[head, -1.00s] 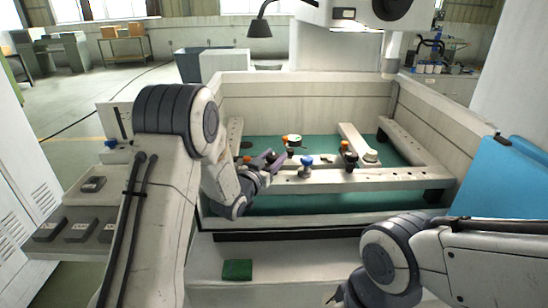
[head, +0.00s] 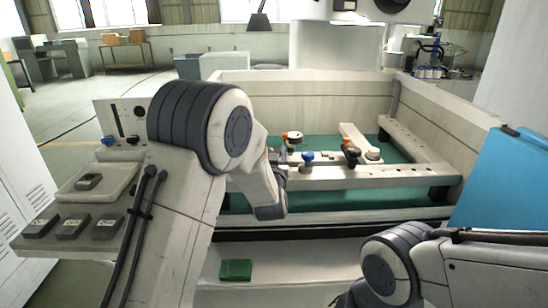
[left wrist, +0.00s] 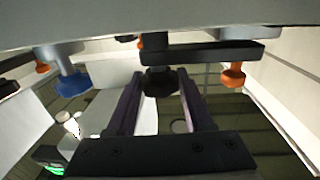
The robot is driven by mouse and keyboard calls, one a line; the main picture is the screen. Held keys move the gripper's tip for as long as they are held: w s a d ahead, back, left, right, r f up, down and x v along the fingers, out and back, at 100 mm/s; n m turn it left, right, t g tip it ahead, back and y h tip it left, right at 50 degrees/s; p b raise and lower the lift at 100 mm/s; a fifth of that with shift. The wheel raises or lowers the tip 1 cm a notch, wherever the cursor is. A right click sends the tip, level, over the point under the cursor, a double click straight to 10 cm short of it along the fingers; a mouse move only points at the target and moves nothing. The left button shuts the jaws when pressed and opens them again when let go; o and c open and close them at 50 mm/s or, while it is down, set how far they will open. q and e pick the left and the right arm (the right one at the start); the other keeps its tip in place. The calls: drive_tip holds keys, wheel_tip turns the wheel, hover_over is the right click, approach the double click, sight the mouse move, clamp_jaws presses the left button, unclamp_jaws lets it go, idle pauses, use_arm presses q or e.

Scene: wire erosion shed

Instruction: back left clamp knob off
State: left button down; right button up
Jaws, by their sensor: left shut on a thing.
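In the left wrist view a dark knob (left wrist: 160,84) sits between the two purple fingers of my left gripper (left wrist: 159,78), which is shut on it. A black clamp bar (left wrist: 215,55) runs to the right just above this knob. In the head view my left gripper is mostly hidden behind my own wrist, at the left of the clamp row. A blue knob (head: 307,157) stands just right of it, also in the left wrist view (left wrist: 73,84). My right gripper is out of view.
The white rail (head: 400,172) crosses the tank, with an orange knob (head: 346,143) and a dark knob (head: 353,154) further right. The tank's front wall (head: 350,218) stands before it. A green block (head: 236,269) lies on the front ledge.

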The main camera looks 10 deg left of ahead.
use_arm(q)
drive_tip(key=shift+n+y, duration=0.5)
drive_tip(key=shift+y, duration=0.3)
drive_tip(key=shift+c, duration=1.4)
unclamp_jaws()
drive_tip(key=b+v, duration=0.1)
drive_tip(key=v, duration=0.9)
drive_tip(key=shift+d+r+b, duration=0.2)
drive_tip(key=shift+d+b, duration=0.05)
drive_tip(key=shift+b, duration=0.15)
drive_tip(key=shift+s, duration=0.15)
